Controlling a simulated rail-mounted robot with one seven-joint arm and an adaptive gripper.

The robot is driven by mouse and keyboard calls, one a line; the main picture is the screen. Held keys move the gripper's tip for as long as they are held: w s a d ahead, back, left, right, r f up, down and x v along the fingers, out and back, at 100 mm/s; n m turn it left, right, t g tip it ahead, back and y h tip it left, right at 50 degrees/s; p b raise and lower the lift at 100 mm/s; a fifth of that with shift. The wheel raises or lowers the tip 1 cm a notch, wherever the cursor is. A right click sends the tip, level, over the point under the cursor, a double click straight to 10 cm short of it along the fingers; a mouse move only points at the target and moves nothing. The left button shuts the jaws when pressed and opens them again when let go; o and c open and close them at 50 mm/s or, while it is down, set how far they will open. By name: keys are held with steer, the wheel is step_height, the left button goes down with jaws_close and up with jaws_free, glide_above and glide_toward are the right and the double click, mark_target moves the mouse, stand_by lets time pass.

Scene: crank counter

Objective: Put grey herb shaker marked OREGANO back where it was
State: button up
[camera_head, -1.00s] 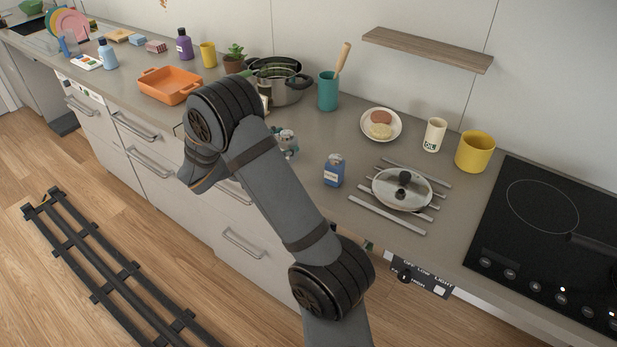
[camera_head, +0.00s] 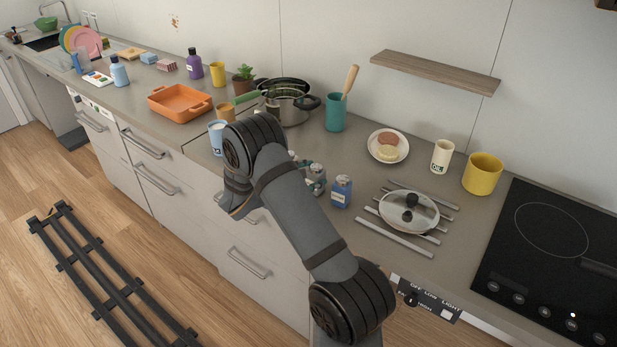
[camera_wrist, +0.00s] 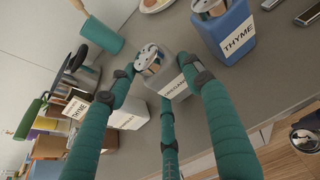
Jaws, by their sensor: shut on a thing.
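The grey herb shaker (camera_wrist: 168,78) with a metal top sits between the teal fingers of my gripper (camera_wrist: 160,80) in the wrist view. Its white label is partly covered by a finger, and I read it only in part. My gripper is shut on it. In the head view my gripper (camera_head: 314,178) is over the counter (camera_head: 285,225), just left of a blue shaker (camera_head: 341,193). That blue shaker reads THYME in the wrist view (camera_wrist: 232,30) and stands close beside the grey one. I cannot tell whether the grey shaker's base touches the counter.
A glass-lidded pan (camera_head: 408,213) on metal bars is right of the blue shaker. A teal utensil pot (camera_head: 336,115), steel pot (camera_head: 290,106) and plate (camera_head: 388,146) stand behind. Another white labelled container (camera_wrist: 130,115) shows in the wrist view.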

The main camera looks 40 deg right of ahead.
steer(key=shift+f, duration=0.15)
steer(key=o, duration=1.2)
steer(key=shift+r, duration=0.2)
steer(key=b+v, duration=0.1)
steer(key=v, duration=1.1)
steer(key=shift+s+b, duration=0.1)
steer(key=shift+b, duration=0.2)
